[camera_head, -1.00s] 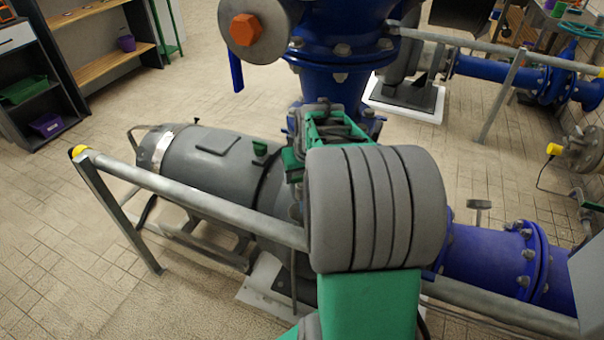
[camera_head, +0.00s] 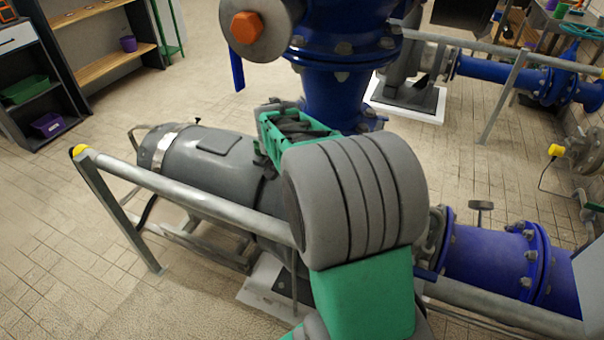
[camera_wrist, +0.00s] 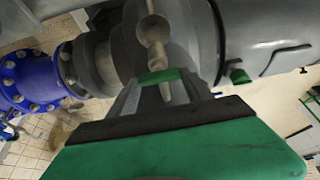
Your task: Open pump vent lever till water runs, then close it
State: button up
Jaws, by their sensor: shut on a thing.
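The pump (camera_head: 215,155) is a grey horizontal body behind the railing. In the wrist view its grey casing (camera_wrist: 265,35) fills the upper right. A pale metal fitting (camera_wrist: 152,28) stands on the casing, and the slim vent lever (camera_wrist: 160,60) runs from it down between my fingers. My gripper (camera_wrist: 160,82) is shut on the lever; a green band crosses the lever there. In the head view my own arm hides the fingertips and the lever. No running water shows in either view.
A metal railing (camera_head: 190,195) crosses in front of the pump, close to my arm. A blue vertical pipe (camera_head: 345,90) rises behind my wrist, and a blue flanged pipe (camera_head: 490,258) lies to the right. Open tiled floor (camera_head: 60,240) lies at the left.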

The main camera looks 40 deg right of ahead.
jog(key=shift+m, duration=0.4)
jog(key=o, duration=1.4)
jog(key=shift+c, duration=0.2)
jog(key=v, duration=0.8)
jog(key=shift+w, duration=0.1)
